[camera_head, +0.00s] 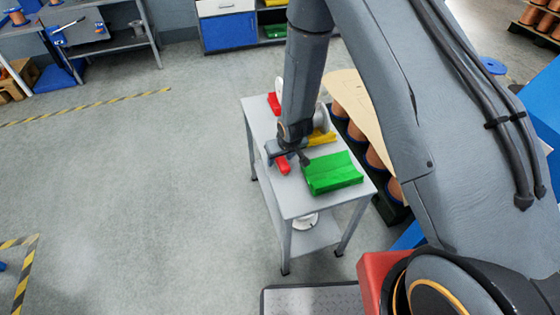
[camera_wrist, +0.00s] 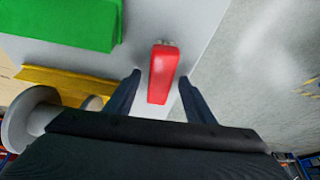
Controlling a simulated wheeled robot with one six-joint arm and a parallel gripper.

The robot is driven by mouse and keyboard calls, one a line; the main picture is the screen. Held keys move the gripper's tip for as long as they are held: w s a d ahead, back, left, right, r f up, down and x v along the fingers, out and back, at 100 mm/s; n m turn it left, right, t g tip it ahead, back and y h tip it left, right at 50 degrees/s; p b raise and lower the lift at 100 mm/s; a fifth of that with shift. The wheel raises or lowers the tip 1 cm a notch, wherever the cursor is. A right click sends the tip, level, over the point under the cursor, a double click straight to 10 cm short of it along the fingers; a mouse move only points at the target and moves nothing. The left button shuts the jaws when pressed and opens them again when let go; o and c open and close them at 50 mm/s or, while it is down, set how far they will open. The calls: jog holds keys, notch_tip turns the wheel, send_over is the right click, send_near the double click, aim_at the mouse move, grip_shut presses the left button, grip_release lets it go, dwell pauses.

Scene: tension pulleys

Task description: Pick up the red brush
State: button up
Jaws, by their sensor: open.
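The red brush (camera_wrist: 162,75) lies on the grey table, with a small greyish end at the top of the wrist view. In the head view, its red body (camera_head: 283,166) shows just below my gripper (camera_head: 288,155), partly hidden by it. In the wrist view, my gripper (camera_wrist: 160,82) is open, with one dark finger on each side of the brush. A gap shows between each finger and the brush. I cannot tell how far the fingers are above the table.
A white spool (camera_wrist: 18,118) is close to my gripper. Copper spools (camera_head: 374,158) stand to the table's right. The floor at left is clear.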

jog(key=shift+w+f, duration=0.1)
jog(key=shift+f, duration=0.25)
jog(key=shift+f, duration=0.2)
jog(key=shift+c, duration=0.2)
jog(key=c, duration=1.1)
